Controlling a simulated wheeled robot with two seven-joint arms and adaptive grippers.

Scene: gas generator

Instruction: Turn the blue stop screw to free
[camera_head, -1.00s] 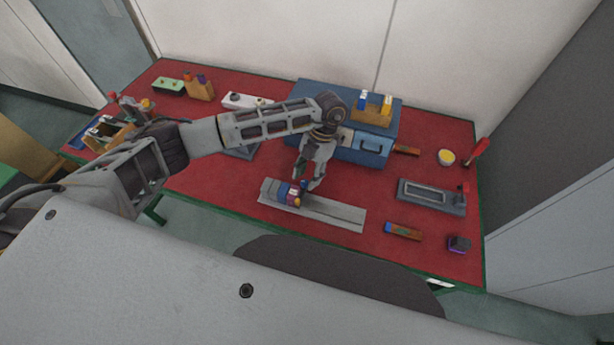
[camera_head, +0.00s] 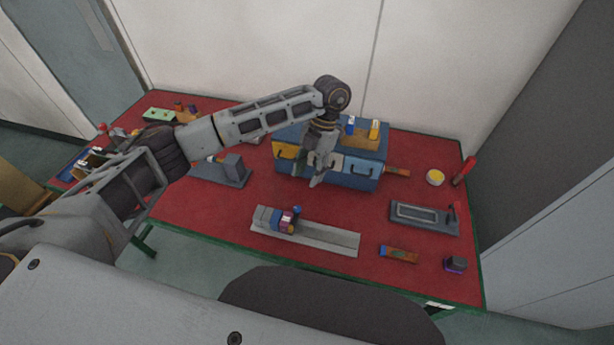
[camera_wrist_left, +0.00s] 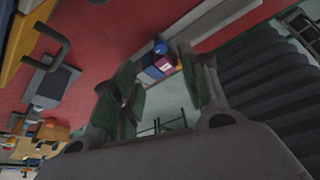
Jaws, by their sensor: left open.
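The blue stop screw (camera_head: 297,210) is a small blue knob on top of a slider with blue, maroon and yellow parts. The slider sits on a long grey rail (camera_head: 330,237) on the red table. In the left wrist view the blue knob (camera_wrist_left: 160,47) shows beyond the fingers, beside the rail (camera_wrist_left: 213,18). My left gripper (camera_head: 312,178) is open and empty, above and behind the rail, apart from the screw and in front of the blue toolbox. Its spread fingers (camera_wrist_left: 157,65) show in the wrist view. My right gripper is not in view. The screw's turn angle is too small to tell.
The blue toolbox (camera_head: 362,176) stands behind my left gripper. A grey framed plate (camera_head: 423,217), an orange-brown block (camera_head: 399,254) and a dark purple block (camera_head: 455,264) lie to the right. A grey stand (camera_head: 219,174) is left. Red table between is clear.

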